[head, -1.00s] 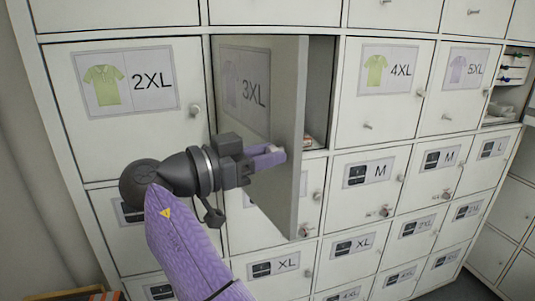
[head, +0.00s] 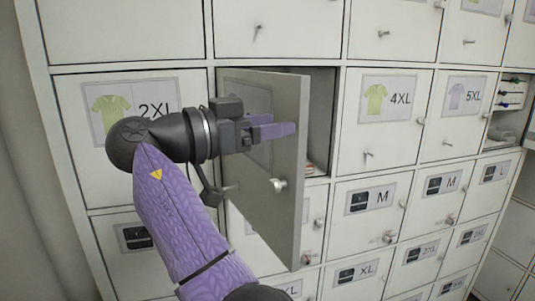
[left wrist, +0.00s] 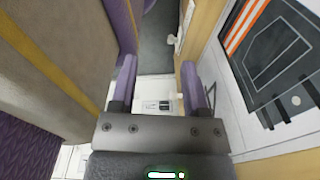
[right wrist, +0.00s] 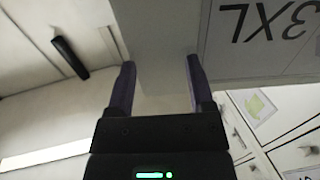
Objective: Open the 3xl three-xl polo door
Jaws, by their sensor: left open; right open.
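The 3XL polo door (head: 287,215) stands ajar in the head view, swung out toward me with its hinge on the left. Its round knob (head: 279,185) is free, on the face near the right edge. My right gripper (head: 285,130) is open, in front of the door's face above the knob, with nothing between its fingers. The right wrist view shows the upside-down 3XL label (right wrist: 265,30) beside the right fingers. The compartment (head: 321,120) shows as a dark gap behind the door. My left gripper (left wrist: 160,88) is open and empty, away from the door.
The 2XL door (head: 85,145) is closed at the left, behind my right arm. The 4XL door (head: 385,135) and the 5XL door (head: 455,120) are closed at the right. Small drawers with knobs, such as the M door (head: 362,215), lie below.

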